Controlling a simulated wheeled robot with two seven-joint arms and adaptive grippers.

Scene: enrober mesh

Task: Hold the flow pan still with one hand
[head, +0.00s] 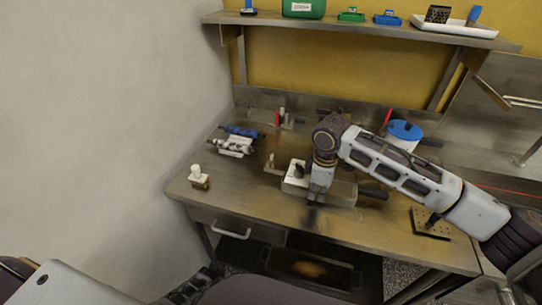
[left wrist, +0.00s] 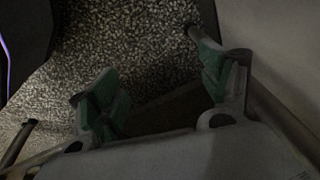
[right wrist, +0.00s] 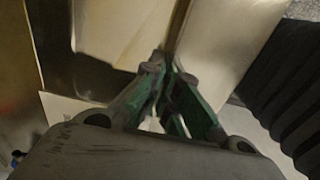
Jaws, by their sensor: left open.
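The flow pan appears to be the shallow metal pan (head: 343,194) with a dark handle at its right, near the middle front of the steel bench. My right gripper (head: 314,200) points down at the pan's near left side. In the right wrist view my right gripper (right wrist: 162,64) has its fingers close together on a thin upright strip, which looks like the pan's wall (right wrist: 178,28). The exact contact is partly hidden by the fingers. My left gripper (left wrist: 150,62) is open and empty over the dark speckled floor, away from the bench.
The bench (head: 265,205) holds a white-topped block (head: 199,177) at left, blue and white parts (head: 235,142), a blue-lidded pot (head: 404,131) and a perforated plate (head: 430,224) at right. A shelf (head: 360,29) runs above. The front left bench top is mostly clear.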

